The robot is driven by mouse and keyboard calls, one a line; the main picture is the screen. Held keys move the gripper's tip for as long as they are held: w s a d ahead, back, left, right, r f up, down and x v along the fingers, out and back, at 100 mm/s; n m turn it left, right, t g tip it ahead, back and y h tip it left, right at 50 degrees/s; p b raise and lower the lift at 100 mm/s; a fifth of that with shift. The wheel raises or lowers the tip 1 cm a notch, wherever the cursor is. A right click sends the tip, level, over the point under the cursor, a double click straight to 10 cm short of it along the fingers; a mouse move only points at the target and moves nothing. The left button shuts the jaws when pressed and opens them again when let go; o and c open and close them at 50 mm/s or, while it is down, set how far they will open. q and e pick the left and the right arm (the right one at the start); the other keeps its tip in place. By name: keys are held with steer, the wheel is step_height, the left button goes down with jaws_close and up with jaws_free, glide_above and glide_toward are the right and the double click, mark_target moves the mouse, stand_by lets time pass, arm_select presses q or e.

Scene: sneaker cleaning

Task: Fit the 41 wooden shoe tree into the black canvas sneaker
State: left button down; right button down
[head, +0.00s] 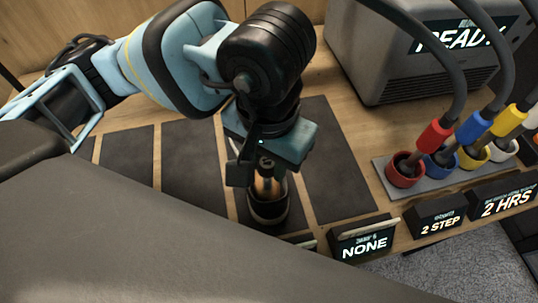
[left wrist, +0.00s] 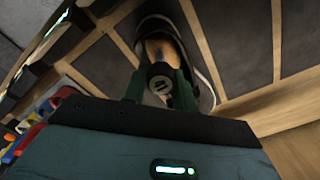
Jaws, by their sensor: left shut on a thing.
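The black canvas sneaker (head: 268,214) with a pale sole edge stands on a dark mat panel below my left gripper (head: 264,168). The wooden shoe tree (head: 265,187) is upright over the sneaker's opening, its lower part hidden by the shoe. My left gripper is shut on the tree's dark top end. In the left wrist view the gripper (left wrist: 160,82) has a finger on each side of a round dark knob. The tan wood (left wrist: 164,48) shows inside the sneaker (left wrist: 206,96). How deep the tree sits cannot be told. My right gripper is not in view.
Dark mat panels (head: 193,160) separated by wooden strips cover the table. A grey machine reading READY (head: 420,50) stands at the back right. Coloured cups (head: 405,170) with cabled tools stand on a grey tray at the right. Labelled signs (head: 363,243) line the front edge.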

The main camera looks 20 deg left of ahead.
arm_select(q)
steer(key=shift+f, duration=0.25)
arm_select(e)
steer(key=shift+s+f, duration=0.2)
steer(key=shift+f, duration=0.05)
arm_select(q)
steer(key=c, duration=1)
jaws_free()
steer(key=shift+c, duration=0.2)
step_height(320, 180, up, 3)
steer(key=shift+r, duration=0.15)
step_height(320, 180, up, 4)
steer(key=shift+f, duration=0.2)
steer(key=shift+r, duration=0.5)
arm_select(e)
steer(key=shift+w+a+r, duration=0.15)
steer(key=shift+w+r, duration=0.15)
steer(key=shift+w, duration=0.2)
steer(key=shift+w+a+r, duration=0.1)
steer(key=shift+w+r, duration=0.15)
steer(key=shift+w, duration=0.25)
